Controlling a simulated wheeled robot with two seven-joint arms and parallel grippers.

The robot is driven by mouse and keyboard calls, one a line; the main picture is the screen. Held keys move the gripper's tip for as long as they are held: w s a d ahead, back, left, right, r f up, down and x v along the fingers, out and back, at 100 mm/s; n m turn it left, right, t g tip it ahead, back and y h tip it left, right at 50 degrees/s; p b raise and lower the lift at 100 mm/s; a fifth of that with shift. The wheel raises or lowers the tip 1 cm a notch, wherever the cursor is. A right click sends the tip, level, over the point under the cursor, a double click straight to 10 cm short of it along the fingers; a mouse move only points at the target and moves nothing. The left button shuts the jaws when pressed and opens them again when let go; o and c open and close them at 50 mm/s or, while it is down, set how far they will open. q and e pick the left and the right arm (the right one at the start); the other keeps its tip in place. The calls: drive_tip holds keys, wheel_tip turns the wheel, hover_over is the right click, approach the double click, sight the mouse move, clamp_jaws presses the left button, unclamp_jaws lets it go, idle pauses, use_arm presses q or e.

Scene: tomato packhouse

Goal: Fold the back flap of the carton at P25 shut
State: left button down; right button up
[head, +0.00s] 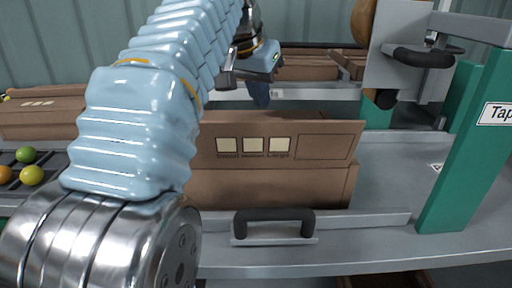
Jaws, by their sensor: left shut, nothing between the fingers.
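The brown cardboard carton (285,188) stands in the middle of the head view, behind a low metal rail. A flap with three pale squares and the words Small, Medium, Large (325,135) stands raised along its near top edge. That flap and my arm hide the carton's opening, and I cannot make out the back flap. My left arm, in a pale blue sleeve, crosses the left half of the view. My left gripper (261,94) is shut and empty, above and beyond the raised near flap. My right gripper is not in view.
A black handle (273,220) is on the near rail. A taping unit (402,45) hangs at upper right, beside a green post (470,140) with a partly cut-off sign. More cartons (305,68) stand behind. Tomatoes (32,175) lie at left. The grey bench (395,175) is clear right of the carton.

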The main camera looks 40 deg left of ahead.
use_arm(q)
drive_tip(key=shift+s+d+f+b, duration=0.35)
drive_tip(key=shift+s+f+b, duration=0.05)
drive_tip(key=shift+f+b, duration=0.25)
drive_tip(key=shift+s+d+f+b, duration=0.3)
drive_tip(key=shift+s+f+b, duration=0.05)
drive_tip(key=shift+f+b, duration=0.25)
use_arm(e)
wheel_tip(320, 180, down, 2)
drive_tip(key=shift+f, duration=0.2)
use_arm(q)
drive_tip(key=shift+r+p, duration=0.5)
drive_tip(key=shift+p, duration=0.25)
wheel_tip(320, 180, up, 7)
drive_tip(key=p, duration=0.7)
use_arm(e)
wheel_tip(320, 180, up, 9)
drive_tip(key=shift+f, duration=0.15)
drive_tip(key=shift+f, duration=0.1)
